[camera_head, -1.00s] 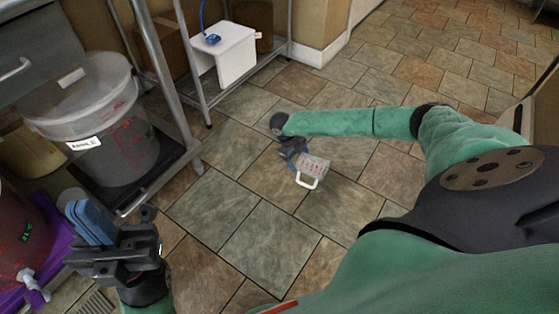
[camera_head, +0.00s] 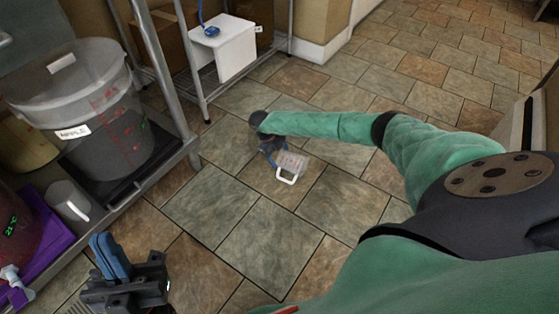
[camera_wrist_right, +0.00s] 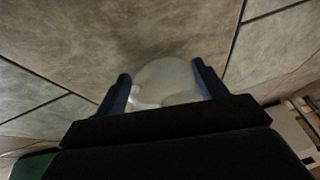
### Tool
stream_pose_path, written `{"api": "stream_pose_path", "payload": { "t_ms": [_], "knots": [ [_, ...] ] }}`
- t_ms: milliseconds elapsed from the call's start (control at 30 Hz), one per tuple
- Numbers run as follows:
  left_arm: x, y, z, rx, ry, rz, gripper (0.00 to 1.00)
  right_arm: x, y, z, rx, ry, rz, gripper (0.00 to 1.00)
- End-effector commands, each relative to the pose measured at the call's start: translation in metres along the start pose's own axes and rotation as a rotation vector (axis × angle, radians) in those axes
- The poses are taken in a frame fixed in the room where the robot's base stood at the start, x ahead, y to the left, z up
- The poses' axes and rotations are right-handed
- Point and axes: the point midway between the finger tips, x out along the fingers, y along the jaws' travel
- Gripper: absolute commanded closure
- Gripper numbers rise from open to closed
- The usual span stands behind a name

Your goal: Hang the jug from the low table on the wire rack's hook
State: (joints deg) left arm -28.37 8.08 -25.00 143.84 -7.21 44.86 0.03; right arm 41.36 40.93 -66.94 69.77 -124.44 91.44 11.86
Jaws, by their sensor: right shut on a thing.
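The jug (camera_head: 292,163) is clear with red marks and a white handle. In the head view it is held over the tiled floor, at the end of my right arm. My right gripper (camera_head: 270,151) is shut on it. In the right wrist view the jug (camera_wrist_right: 167,82) is a pale round shape between the two blue fingers. The wire rack (camera_head: 238,68) stands at the top, with metal posts and a low wire shelf; I cannot make out its hook. My left gripper (camera_head: 110,256) is at the lower left, its blue fingers together and empty.
A large clear bucket (camera_head: 75,95) stands on a dark tray on a shelf at left. A white box (camera_head: 223,46) with a blue item stands on the wire rack. The floor in the middle is clear.

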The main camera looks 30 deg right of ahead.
Motion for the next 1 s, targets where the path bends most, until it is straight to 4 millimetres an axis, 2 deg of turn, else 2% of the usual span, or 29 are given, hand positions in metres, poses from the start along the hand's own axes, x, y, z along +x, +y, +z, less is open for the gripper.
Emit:
{"api": "stream_pose_path", "payload": {
  "t_ms": [33, 100, 333, 567, 600, 700, 1000],
  "knots": [
    [-0.009, 0.0, 0.002, 0.0, -0.014, -0.007, 1.0, 0.007, 0.002, 0.003, 0.0, 0.0, 0.001, 0.56],
    [-0.011, -0.001, 0.006, -0.007, -0.035, -0.007, 1.0, 0.01, 0.002, 0.004, 0.0, 0.001, 0.001, 0.56],
    [-0.003, -0.004, 0.009, -0.005, -0.023, 0.029, 1.0, 0.015, 0.002, 0.006, 0.001, 0.001, 0.0, 0.56],
    [-0.004, -0.004, 0.009, -0.005, -0.02, 0.022, 1.0, 0.018, 0.003, 0.007, 0.0, 0.001, 0.0, 0.56],
    [-0.003, -0.004, 0.009, -0.006, -0.023, 0.021, 1.0, 0.017, 0.003, 0.007, 0.0, 0.0, 0.0, 0.23],
    [-0.004, -0.003, 0.009, -0.007, -0.026, 0.02, 1.0, 0.017, 0.003, 0.007, 0.0, 0.0, 0.0, 0.07],
    [-0.007, -0.003, 0.009, -0.008, -0.032, 0.018, 1.0, 0.018, 0.003, 0.007, 0.0, 0.0, 0.0, 0.07]
  ]
}}
